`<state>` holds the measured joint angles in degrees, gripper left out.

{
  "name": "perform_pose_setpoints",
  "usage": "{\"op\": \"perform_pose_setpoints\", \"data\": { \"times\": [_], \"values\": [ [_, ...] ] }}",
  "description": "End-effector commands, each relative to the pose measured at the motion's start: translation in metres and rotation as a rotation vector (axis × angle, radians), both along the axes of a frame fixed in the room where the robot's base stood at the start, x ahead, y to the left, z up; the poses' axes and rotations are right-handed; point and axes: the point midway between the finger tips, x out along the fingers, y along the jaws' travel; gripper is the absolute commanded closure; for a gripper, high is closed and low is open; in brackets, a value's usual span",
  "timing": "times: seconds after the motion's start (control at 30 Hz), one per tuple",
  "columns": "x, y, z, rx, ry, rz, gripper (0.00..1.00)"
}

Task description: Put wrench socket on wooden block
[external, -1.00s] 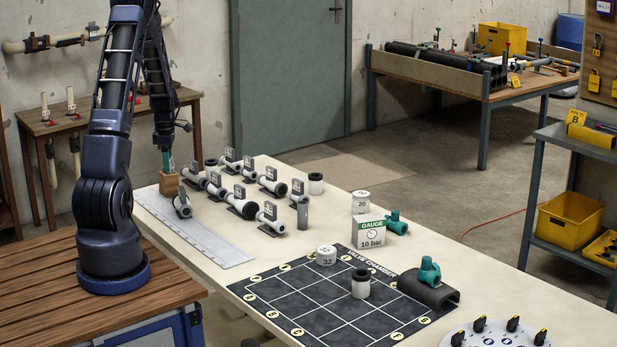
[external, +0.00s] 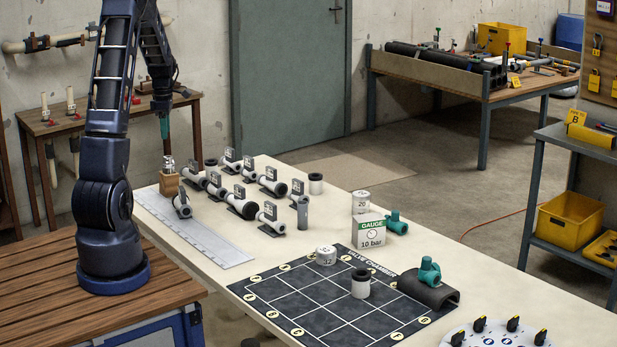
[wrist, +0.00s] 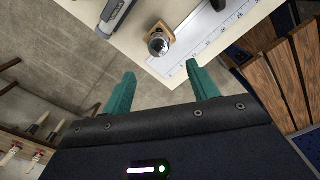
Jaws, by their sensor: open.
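The wooden block (external: 168,184) stands upright at the far left end of the white table, beside the metal ruler. The shiny metal wrench socket (external: 168,164) sits on top of the block. In the wrist view the socket (wrist: 158,45) shows end-on over the tan block (wrist: 161,28), ahead of the fingers. My gripper (external: 164,136) is above the socket and apart from it. In the wrist view my gripper (wrist: 162,82) has its two teal fingers spread wide with nothing between them.
The ruler (external: 195,230) lies along the table's left edge. Several tagged pipe fittings (external: 240,203) stand close to the right of the block. A black gridded mat (external: 330,300) and a gauge box (external: 370,230) are farther right. The space above the block is free apart from my arm.

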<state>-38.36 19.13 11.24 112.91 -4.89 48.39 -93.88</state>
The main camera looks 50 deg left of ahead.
Motion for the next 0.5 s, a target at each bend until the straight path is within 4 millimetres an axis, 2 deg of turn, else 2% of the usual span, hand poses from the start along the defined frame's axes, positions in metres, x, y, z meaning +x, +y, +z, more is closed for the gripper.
{"op": "perform_pose_setpoints", "data": {
  "times": [0.13,0.37,0.5],
  "values": [
    [0.0,0.0,0.012,0.0,0.0,-0.001,0.41],
    [0.0,0.0,0.015,0.0,0.0,-0.001,0.41],
    [0.004,-0.013,0.024,0.003,-0.009,-0.049,0.41]
  ]
}}
